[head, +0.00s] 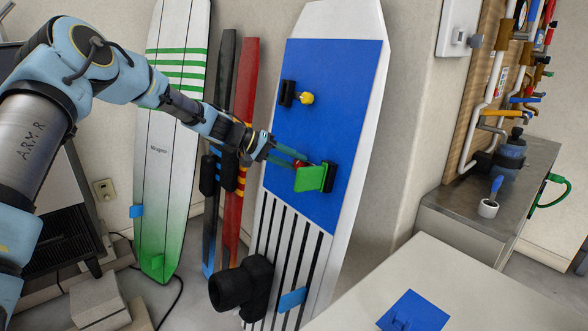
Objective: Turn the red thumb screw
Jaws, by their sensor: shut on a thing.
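The red thumb screw (298,163) is a small red spot on the blue panel of a tall white board (330,130) leaning at the wall. It sits at the left of a green plate (311,179) with a black block (331,176) behind it. My arm reaches in from the left. My gripper (299,161) has its fingers at the red screw and is shut on it. The fingers hide much of the screw, so its turn cannot be seen.
A yellow knob (306,98) on a black mount sits higher on the blue panel. A black pipe-like fitting (242,288) juts out at the board's foot. A white table (420,285) with a blue plate stands at the front right. Skis and another board stand left.

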